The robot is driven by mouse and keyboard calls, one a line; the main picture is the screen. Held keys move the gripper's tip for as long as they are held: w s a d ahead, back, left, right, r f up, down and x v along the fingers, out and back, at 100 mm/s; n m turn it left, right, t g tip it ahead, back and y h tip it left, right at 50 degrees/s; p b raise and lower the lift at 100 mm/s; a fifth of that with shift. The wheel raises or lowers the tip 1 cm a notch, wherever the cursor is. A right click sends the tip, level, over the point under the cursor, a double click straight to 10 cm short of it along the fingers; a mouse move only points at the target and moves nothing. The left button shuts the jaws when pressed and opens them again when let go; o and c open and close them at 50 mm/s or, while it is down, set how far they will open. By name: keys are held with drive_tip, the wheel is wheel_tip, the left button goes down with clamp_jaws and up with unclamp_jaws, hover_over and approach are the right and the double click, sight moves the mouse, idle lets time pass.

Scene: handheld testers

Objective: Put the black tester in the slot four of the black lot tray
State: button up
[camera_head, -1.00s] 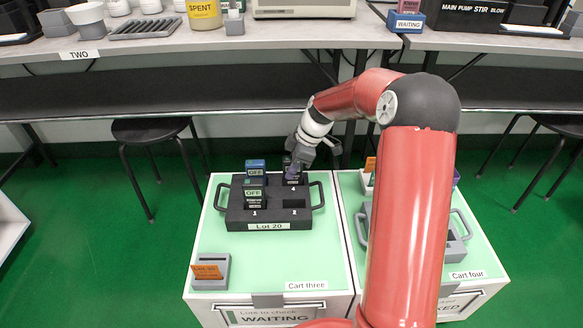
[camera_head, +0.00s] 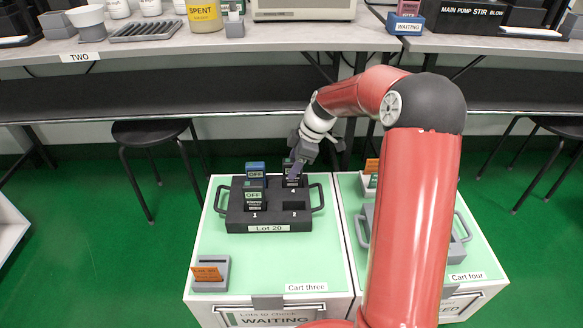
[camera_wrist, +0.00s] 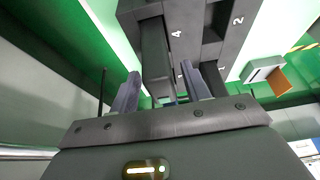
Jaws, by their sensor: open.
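The black lot tray (camera_head: 235,222), labelled Lot 20, lies on the green top of Cart three. A black tester (camera_head: 292,181) stands in its back right slot, marked 4, partly hidden by my gripper (camera_head: 293,168). In the wrist view the tester (camera_wrist: 155,50) is a dark upright block beside the number 4. My gripper (camera_wrist: 163,92) is open, with its fingers apart near the tester's top. The fingers do not appear closed on it; whether they touch it I cannot tell.
A dark tester (camera_head: 254,196) reading OFF stands in slot 1, and a blue-topped one (camera_head: 255,169) stands behind it. The front right slot (camera_head: 294,206) is empty. A small grey holder (camera_head: 222,284) with an orange card sits at front left. Cart four (camera_head: 480,255) adjoins on the right.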

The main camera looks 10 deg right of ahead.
drive_tip(key=w+p+v, duration=0.1)
drive_tip(key=v, duration=0.9)
drive_tip(key=s+a+r+m+h, duration=0.25)
drive_tip(key=s+r, duration=0.25)
drive_tip(key=s, duration=0.3)
drive_tip(key=s+a+r+m+t+h, duration=0.1)
drive_tip(key=s+m+t, duration=0.3)
drive_tip(key=s+m, duration=0.9)
drive_tip(key=s+a+h, duration=0.1)
drive_tip(key=s, duration=1)
drive_tip(key=shift+s+r+t, duration=0.3)
drive_tip(key=shift+r+t, duration=0.1)
drive_tip(key=shift+r, duration=0.1)
